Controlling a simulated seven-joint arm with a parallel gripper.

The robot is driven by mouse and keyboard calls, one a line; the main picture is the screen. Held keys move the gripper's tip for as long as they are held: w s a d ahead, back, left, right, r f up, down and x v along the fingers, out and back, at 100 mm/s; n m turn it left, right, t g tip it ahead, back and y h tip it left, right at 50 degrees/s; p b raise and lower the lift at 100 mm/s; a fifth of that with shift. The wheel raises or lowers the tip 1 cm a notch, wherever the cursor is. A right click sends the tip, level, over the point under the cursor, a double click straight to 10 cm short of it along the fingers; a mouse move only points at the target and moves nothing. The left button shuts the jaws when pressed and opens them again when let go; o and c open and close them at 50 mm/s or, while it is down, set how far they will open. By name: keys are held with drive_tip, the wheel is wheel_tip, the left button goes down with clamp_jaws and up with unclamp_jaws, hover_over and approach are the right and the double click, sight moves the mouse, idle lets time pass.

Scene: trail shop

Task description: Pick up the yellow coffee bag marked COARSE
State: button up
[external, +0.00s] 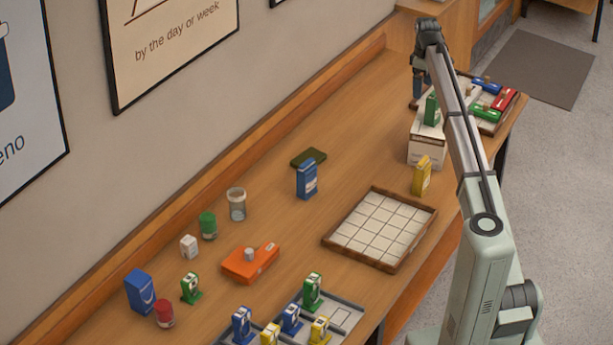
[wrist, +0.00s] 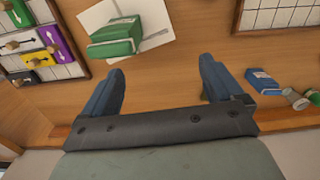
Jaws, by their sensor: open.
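A yellow bag (external: 421,175) stands upright on the table beside a white box, at the right in the external view. Two more yellow bags stand at the bottom, a left one (external: 270,334) and a right one (external: 319,330). Their markings are too small to read, so I cannot tell which says COARSE. My gripper (external: 417,92) is raised over the back of the table, left of the white box; its open, empty fingers show in the wrist view (wrist: 162,75). No yellow coffee bag is clear in the wrist view.
A green bag (external: 431,110) sits on the white box (external: 425,150). A tray of coloured pieces (external: 518,103) lies behind. A gridded tray (external: 329,240) lies nearer. A blue bag (external: 306,180) stands mid-table. An orange object (external: 245,265) and several bags crowd the front.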

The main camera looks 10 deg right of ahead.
drive_tip(key=s+a+f, duration=0.4)
drive_tip(key=s, duration=0.6)
hover_over(423, 160)
wheel_tip(423, 160, down, 3)
drive_tip(key=shift+m, duration=0.3)
drive_tip(key=f, duration=0.7)
drive_tip(key=shift+s+f, duration=0.3)
drive_tip(key=shift+f, duration=0.1)
drive_tip(key=shift+w+d+f, duration=0.1)
drive_tip(key=shift+w+f, duration=0.1)
drive_tip(key=shift+f, duration=1.2)
drive_tip(key=shift+w+f, duration=0.15)
drive_tip(key=shift+f, duration=1.25)
drive_tip(key=shift+c, duration=0.3)
drive_tip(key=c, duration=1.1)
